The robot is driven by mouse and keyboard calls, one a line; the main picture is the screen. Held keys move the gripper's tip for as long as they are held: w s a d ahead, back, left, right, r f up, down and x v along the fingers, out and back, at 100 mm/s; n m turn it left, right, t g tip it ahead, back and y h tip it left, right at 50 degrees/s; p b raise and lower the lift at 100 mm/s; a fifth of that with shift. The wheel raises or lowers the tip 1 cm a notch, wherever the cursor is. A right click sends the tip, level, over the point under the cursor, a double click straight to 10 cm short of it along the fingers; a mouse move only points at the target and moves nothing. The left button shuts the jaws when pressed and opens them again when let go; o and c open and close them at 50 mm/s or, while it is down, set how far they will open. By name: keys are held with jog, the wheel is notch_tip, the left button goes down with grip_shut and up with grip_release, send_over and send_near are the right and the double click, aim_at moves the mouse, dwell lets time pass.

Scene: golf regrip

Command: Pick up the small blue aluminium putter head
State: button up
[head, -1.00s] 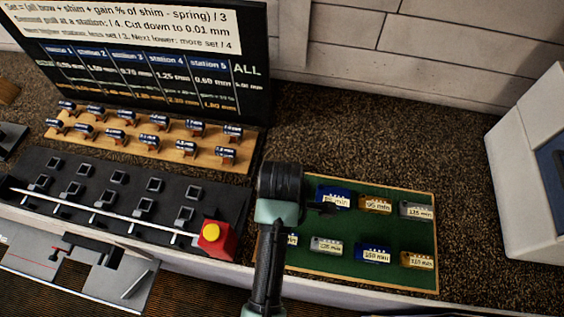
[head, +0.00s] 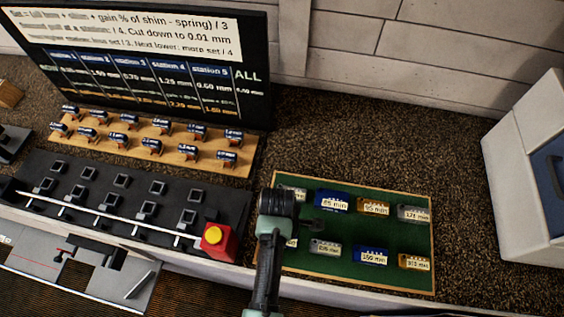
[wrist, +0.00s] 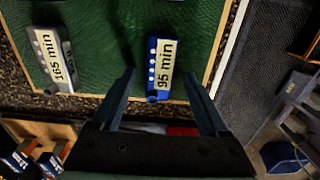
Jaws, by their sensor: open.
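A narrow blue putter head (wrist: 164,64) with a white "95 min" label lies on the green mat in the wrist view. In the head view only a sliver of its label (head: 292,242) shows at the mat's front left, behind my arm. My gripper (wrist: 158,76) is open and empty, with one finger on each side of the blue head's near end. I cannot tell how high the fingers are above it. In the head view my gripper (head: 277,207) is over the mat's left edge, its fingertips mostly hidden.
A silver "165 min" head (wrist: 50,56) lies beside it. Larger blue heads (head: 332,200) (head: 371,256), and gold and silver heads share the wood-edged green mat (head: 345,228). A red box with a yellow button (head: 217,242) stands just left. Carpet behind the mat is clear.

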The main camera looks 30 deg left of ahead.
grip_shut()
dwell(0.4)
